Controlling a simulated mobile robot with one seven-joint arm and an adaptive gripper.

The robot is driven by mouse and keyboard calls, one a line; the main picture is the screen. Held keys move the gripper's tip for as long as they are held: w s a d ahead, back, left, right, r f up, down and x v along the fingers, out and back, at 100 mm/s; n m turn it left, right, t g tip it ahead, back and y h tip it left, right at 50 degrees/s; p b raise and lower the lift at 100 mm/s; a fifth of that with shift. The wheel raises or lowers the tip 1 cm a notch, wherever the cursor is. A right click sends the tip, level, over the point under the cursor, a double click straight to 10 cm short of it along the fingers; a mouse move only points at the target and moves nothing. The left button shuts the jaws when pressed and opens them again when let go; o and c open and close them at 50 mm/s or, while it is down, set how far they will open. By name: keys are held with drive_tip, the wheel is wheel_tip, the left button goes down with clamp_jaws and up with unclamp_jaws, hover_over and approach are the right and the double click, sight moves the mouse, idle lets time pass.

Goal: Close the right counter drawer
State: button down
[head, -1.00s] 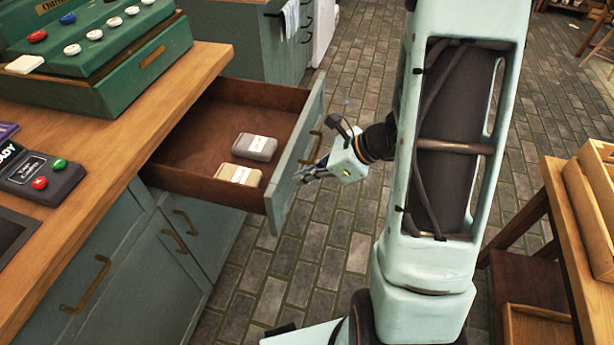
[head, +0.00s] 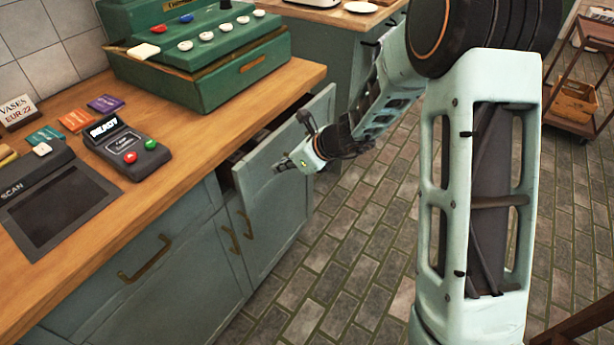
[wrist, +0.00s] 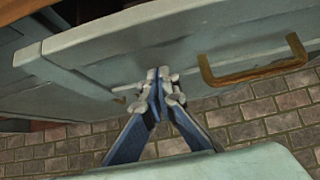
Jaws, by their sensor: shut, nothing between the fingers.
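The right counter drawer (head: 318,118) stands partly out from the wooden counter. A narrow dark gap shows behind its grey-green front in the head view, and its contents are mostly hidden. My gripper (head: 280,167) is at the drawer's front, on its outer side. In the wrist view the blue-fingered gripper (wrist: 160,92) is shut and empty, its tips at the lower part of the drawer front (wrist: 140,48). I cannot tell for sure whether they touch it. The brass drawer handle (wrist: 255,68) is to the right of the fingers, not held.
The counter (head: 215,140) carries a green cash register (head: 200,75), a card terminal (head: 127,145) and a dark scan pad (head: 60,195). Closed cabinet doors with brass handles (head: 145,258) are below. The brick floor (head: 340,250) in front is clear.

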drive_tip(key=w+a, duration=0.1)
drive_tip(key=a, duration=0.1)
drive_tip(key=w+a+p, duration=0.1)
drive_tip(key=a, duration=0.1)
drive_tip(key=w+a, duration=0.2)
drive_tip(key=shift+a, duration=0.3)
drive_tip(key=shift+a+r, duration=0.1)
drive_tip(key=shift+a, duration=0.05)
drive_tip(key=shift+a+r, duration=0.1)
drive_tip(key=shift+r, duration=0.05)
